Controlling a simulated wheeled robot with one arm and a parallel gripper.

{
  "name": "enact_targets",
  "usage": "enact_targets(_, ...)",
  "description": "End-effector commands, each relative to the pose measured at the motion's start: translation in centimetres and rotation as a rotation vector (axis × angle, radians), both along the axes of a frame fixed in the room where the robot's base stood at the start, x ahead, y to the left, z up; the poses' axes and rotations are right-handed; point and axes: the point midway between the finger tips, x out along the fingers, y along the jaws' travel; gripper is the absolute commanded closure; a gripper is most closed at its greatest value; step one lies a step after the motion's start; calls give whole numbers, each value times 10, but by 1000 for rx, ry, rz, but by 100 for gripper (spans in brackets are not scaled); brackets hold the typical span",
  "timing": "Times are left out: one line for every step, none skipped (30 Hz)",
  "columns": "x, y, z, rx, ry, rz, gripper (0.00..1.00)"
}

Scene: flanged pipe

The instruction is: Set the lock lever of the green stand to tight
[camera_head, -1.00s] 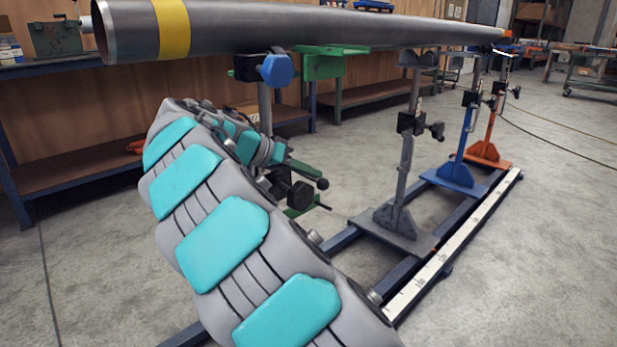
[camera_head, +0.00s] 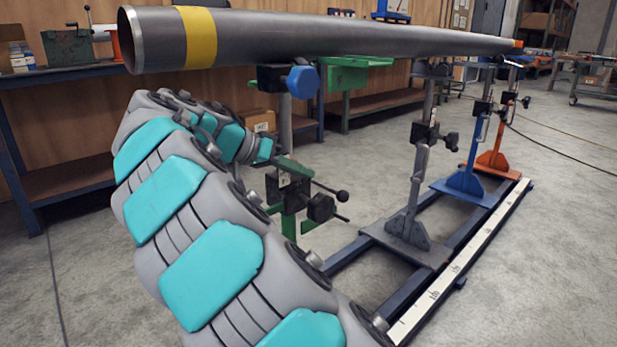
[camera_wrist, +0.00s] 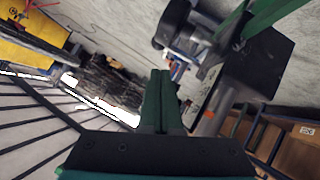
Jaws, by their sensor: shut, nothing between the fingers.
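The green stand (camera_head: 287,226) is under the near part of the steel pipe (camera_head: 300,36), partly hidden behind my arm. A lever with a black ball knob (camera_head: 342,196) sticks out to its right, above a dark faceted knob (camera_head: 320,208). I cannot tell whether the lever is set tight or loose. My gripper (camera_wrist: 161,75) shows in the wrist view as two dark green fingers pressed together, with nothing between them. A dark round knob (camera_wrist: 167,36) and a dark block lie beyond the fingertips, apart from them as far as I can tell.
Grey (camera_head: 409,220), blue (camera_head: 464,182) and orange (camera_head: 493,160) stands line up to the right on a rail frame with a white scale (camera_head: 460,262). A workbench (camera_head: 60,180) runs behind.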

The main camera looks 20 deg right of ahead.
Motion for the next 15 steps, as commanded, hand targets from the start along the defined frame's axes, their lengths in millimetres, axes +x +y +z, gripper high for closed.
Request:
enact_targets(-2,3,5,0,-2,1,100)
enact_targets(-4,5,6,-1,-2,-1,100)
enact_targets(-5,6,8,0,-1,-2,100)
enact_targets(-6,7,9,0,-1,-2,100)
enact_targets(-7,7,9,0,-1,-3,100)
enact_targets(-7,8,10,-1,1,-3,100)
enact_targets(-7,8,10,-1,1,-3,100)
enact_targets(-7,8,10,-1,1,-3,100)
enact_targets(-7,8,9,0,1,-4,100)
enact_targets(-7,8,9,0,1,-4,100)
enact_targets(-7,8,9,0,1,-4,100)
enact_targets(-7,8,9,0,1,-4,100)
enact_targets(-7,8,9,0,1,-4,100)
enact_targets(-7,7,9,1,2,-3,100)
enact_targets(-8,7,8,4,4,-3,100)
